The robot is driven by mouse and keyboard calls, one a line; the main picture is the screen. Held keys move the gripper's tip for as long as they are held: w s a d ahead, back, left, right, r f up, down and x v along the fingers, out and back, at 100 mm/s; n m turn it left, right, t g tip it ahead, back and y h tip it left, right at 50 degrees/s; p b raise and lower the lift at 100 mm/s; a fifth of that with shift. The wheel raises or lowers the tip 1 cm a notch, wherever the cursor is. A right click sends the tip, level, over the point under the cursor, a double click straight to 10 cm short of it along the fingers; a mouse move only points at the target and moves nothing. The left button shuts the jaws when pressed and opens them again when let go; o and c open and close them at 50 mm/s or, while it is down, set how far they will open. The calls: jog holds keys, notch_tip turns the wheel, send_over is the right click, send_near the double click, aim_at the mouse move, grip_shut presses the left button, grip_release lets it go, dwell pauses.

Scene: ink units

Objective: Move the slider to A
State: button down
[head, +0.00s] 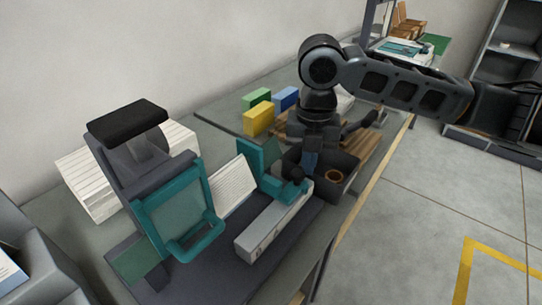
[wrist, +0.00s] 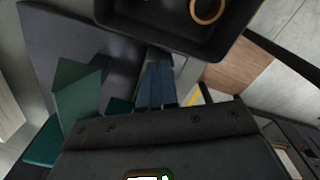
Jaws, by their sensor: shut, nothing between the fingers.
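The slider appears to be the teal piece (head: 287,194) with a dark knob on top, on a long light-grey rail (head: 265,230). It sits toward the rail's far end. Small marks show on the rail's front side, but I cannot read which is A. My gripper (head: 309,163) is just above and behind the slider, pointing down with its blue fingers together. I cannot tell whether it touches the knob. In the wrist view the shut fingers (wrist: 156,84) have nothing between them; the slider is mostly hidden below my gripper body.
A dark bin (head: 347,168) with a brown ring stands right behind the rail. A teal upright block (head: 262,158) and a teal-framed machine (head: 178,220) stand to the left. Yellow, green and blue boxes (head: 258,121) are farther back. The dark mat (head: 215,270) in front is clear.

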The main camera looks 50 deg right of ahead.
aim_at(283, 198)
jog(key=shift+a, duration=0.1)
jog(key=shift+s+a+p, duration=0.15)
jog(key=shift+a+p, duration=0.55)
jog(key=shift+a, duration=4.3)
jog(key=shift+d, duration=0.65)
notch_tip(283, 198, up, 7)
jog(key=p, duration=0.4)
jog(key=shift+p, duration=0.35)
